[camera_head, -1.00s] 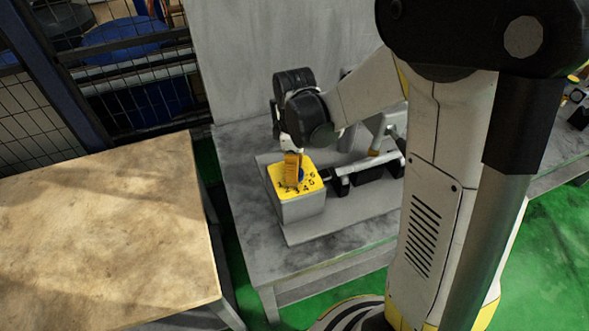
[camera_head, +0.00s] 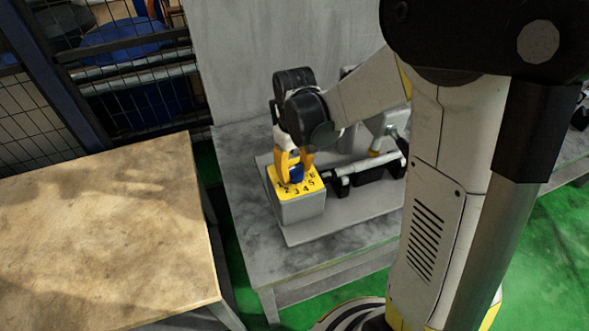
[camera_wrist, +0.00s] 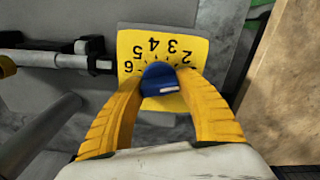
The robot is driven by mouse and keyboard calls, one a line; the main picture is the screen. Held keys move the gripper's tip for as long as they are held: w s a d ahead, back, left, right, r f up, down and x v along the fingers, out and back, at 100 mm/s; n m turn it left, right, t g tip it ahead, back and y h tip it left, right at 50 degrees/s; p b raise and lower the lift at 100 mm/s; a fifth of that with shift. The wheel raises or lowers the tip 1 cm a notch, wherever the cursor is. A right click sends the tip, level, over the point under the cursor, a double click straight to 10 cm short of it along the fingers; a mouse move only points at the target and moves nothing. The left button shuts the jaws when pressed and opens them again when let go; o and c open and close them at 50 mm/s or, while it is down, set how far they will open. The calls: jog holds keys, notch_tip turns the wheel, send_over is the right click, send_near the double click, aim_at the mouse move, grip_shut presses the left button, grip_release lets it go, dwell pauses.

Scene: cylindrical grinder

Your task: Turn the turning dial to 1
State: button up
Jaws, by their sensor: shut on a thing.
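The blue turning dial (camera_head: 297,174) stands on the yellow number plate (camera_head: 312,182) on top of a grey control box (camera_head: 300,210). In the wrist view, the dial (camera_wrist: 158,78) shows a short white mark on its near part. The numbers 2 to 6 show upside down around it; the 1 is not visible, and the right finger covers part of that side. My gripper (camera_head: 294,170) points down at the box. In the wrist view, its two yellow fingers (camera_wrist: 163,76) are closed on opposite sides of the dial.
A machine part with a shaft and black blocks (camera_head: 365,172) lies right of the box on the grey table (camera_head: 245,190). A bare wooden table (camera_head: 100,235) stands at the left. A wire fence (camera_head: 130,80) and a grey panel (camera_head: 260,40) are behind.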

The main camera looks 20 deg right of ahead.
jog(key=shift+m, duration=0.3)
jog(key=o, duration=1.2)
notch_tip(320, 180, up, 12)
jog(key=m+t, duration=0.1)
jog(key=t, duration=0.3)
send_near(295, 167)
jog(key=s+r, duration=0.4)
jog(key=shift+s+f+m+t+b, duration=0.25)
jog(key=shift+s+t, duration=0.3)
jog(key=shift+s, duration=0.3)
jog(key=shift+s+f+m+t+b, duration=0.1)
jog(key=shift+s+f+m+t, duration=0.2)
jog(key=shift+s+t, duration=0.35)
jog(key=shift+s+f+m+t+b, duration=0.2)
jog(key=shift+s+m+t, duration=0.2)
jog(key=shift+s, duration=0.6)
